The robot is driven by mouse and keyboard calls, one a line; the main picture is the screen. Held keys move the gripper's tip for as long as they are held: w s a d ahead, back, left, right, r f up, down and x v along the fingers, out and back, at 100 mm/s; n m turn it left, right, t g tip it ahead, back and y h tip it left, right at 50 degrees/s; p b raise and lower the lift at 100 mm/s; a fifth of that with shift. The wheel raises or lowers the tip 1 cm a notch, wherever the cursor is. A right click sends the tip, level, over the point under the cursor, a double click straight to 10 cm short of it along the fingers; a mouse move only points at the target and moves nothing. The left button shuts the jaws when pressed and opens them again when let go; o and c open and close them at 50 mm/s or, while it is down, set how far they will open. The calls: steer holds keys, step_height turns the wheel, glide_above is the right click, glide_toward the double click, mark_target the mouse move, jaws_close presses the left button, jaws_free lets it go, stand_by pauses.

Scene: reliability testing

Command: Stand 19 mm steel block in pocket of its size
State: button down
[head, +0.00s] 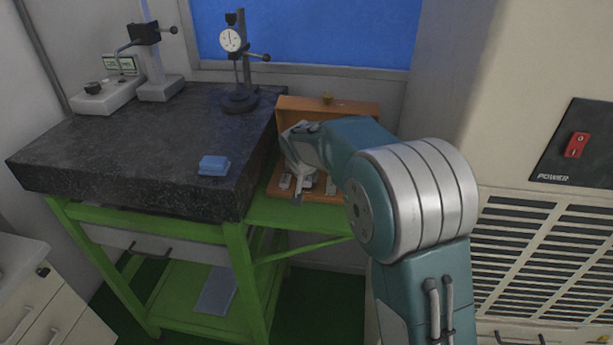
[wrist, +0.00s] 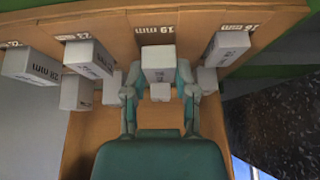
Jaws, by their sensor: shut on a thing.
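My gripper (wrist: 159,78) is shut on a light grey steel block (wrist: 159,60) in the wrist view, one finger on each side. The block's end lies right beside the "19 mm" mark (wrist: 158,30), which appears upside down on the wooden case. I cannot tell whether the block's lower end is inside a pocket or above it. In the head view my gripper (head: 298,190) points down into the open wooden case (head: 335,108), and the held block cannot be made out clearly there.
More labelled blocks stand close by on both sides, one at the left (wrist: 90,58) and one at the right (wrist: 226,46).

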steer(key=shift+d, duration=0.2)
steer(key=shift+f, duration=0.45)
steer(key=shift+c, duration=1.7)
jaws_free()
steer(key=shift+f, duration=0.1)
steer(key=v, duration=1.2)
steer(key=s+d+r, duration=0.3)
steer(key=s+d, duration=0.2)
steer(key=s, duration=0.3)
steer(key=s+d+r, duration=0.2)
steer(key=s+d, duration=0.3)
steer(key=s, duration=0.3)
steer(key=s+d+f+n, duration=0.1)
steer(key=s+d+f, duration=0.1)
steer(key=s, duration=0.6)
steer(key=s+d+f+n+y, duration=0.1)
steer(key=s, duration=0.7)
steer(key=shift+d+f, duration=0.35)
steer(key=shift+d, duration=0.05)
